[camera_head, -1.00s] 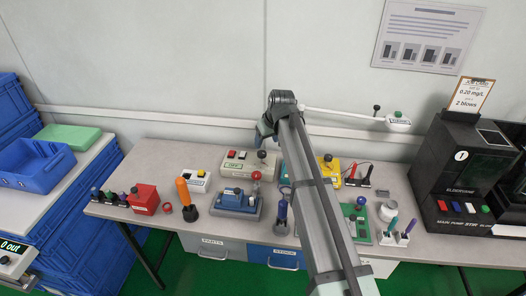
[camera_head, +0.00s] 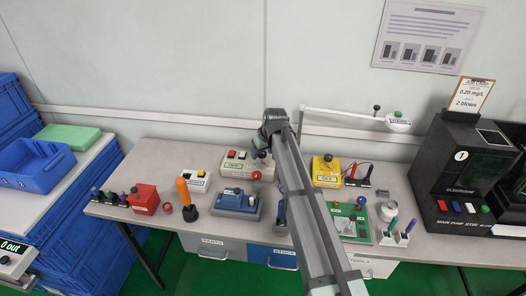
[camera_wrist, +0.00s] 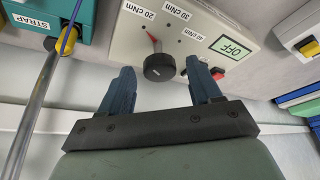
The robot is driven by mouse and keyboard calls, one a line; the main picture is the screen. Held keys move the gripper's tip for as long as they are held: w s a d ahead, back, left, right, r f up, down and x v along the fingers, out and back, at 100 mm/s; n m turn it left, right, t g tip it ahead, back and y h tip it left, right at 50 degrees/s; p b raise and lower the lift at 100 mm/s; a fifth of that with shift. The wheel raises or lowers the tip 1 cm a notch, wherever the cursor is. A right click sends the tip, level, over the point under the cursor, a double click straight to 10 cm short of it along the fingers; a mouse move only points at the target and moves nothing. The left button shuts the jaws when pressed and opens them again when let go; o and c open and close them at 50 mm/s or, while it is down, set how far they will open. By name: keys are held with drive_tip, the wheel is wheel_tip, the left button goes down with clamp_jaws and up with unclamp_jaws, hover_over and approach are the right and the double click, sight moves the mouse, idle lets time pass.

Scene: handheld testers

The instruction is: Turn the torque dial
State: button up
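The torque tester is a pale grey box (camera_head: 240,175) at the back middle of the bench. Its display (camera_wrist: 233,46) reads OFF. In the wrist view the black round torque dial (camera_wrist: 159,69) has a red pointer (camera_wrist: 151,37) on the 20 cNm side; labels for 20, 30 and 40 cNm surround it. My gripper (camera_wrist: 160,65) is open, and the dial appears between its two blue-grey fingers with a gap on each side. I cannot tell whether the fingertips reach down around it. In the head view my gripper (camera_head: 263,147) is over the tester's right part and partly hides it.
A red switch (camera_wrist: 217,72) is beside the right finger. A yellow tester (camera_head: 326,170) and blue tester (camera_head: 237,202) stand near in the head view.

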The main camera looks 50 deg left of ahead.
drive_tip(key=c, duration=1)
drive_tip(key=shift+m, duration=0.4)
drive_tip(key=m, duration=0.1)
drive_tip(key=m+t, duration=0.1)
drive_tip(key=m, duration=0.1)
drive_tip(key=m+t, duration=0.1)
drive_tip(key=shift+s+a+m+h, duration=0.1)
drive_tip(key=shift+s+m+h, duration=0.15)
drive_tip(key=shift+m+h, duration=0.05)
drive_tip(key=m+h, duration=0.1)
drive_tip(key=m, duration=0.2)
drive_tip(key=m+t, duration=0.1)
drive_tip(key=m, duration=0.2)
drive_tip(key=shift+s+a+t+h, duration=0.1)
drive_tip(key=shift+a+t+h, duration=0.1)
drive_tip(key=shift+t+h, duration=0.15)
drive_tip(key=shift+m+h, duration=0.25)
drive_tip(key=shift+m, duration=0.05)
drive_tip(key=o, duration=1.1)
